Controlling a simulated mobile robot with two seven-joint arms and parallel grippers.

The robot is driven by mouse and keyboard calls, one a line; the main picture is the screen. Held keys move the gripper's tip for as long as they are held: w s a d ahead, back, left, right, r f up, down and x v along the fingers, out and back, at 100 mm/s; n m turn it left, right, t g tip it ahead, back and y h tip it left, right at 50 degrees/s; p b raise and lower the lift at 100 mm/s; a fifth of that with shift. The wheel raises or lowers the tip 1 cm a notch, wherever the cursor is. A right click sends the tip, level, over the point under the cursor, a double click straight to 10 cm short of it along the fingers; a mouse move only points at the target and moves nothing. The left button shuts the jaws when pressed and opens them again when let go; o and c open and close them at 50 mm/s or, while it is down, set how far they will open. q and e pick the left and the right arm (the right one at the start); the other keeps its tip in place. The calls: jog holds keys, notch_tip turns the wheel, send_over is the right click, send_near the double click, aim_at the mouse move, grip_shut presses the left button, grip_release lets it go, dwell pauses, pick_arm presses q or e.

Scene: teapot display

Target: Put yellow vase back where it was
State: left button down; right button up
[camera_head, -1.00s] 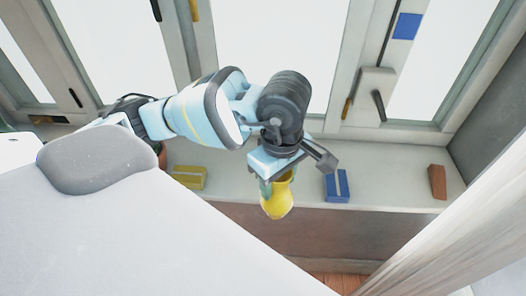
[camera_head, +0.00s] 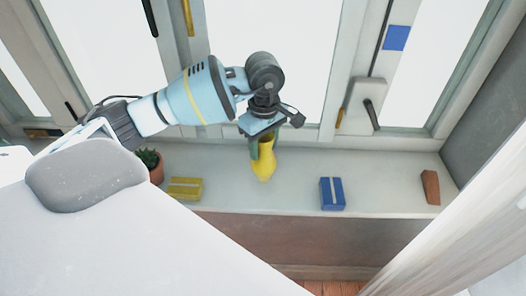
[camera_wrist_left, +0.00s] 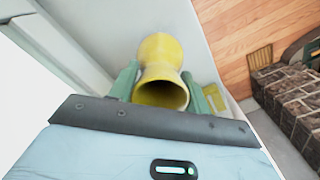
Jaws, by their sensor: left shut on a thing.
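The yellow vase (camera_head: 264,168) is over the window sill in the head view, between a yellow block and a blue block. My left gripper (camera_head: 262,148) is shut on the vase near its top. In the left wrist view the vase (camera_wrist_left: 160,68) sits between the two green fingers of my left gripper (camera_wrist_left: 165,85), with its open mouth facing the camera. Whether the vase's base touches the sill cannot be told. My right gripper is not in view.
The window sill (camera_head: 390,185) holds a yellow block (camera_head: 185,188), a blue block (camera_head: 332,194), a reddish-brown block (camera_head: 431,187) and a potted plant (camera_head: 151,165). The window frame with its handle (camera_head: 372,115) stands behind. The sill between the blue and brown blocks is clear.

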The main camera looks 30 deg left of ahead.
pick_arm(q)
jog(key=shift+w+a, duration=0.2)
jog(key=shift+w, duration=0.05)
notch_tip(320, 180, down, 3)
jog(key=shift+w+f, duration=0.1)
jog(key=shift+f, duration=0.2)
jog(key=shift+f, duration=0.15)
jog(key=c, duration=0.7)
grip_release()
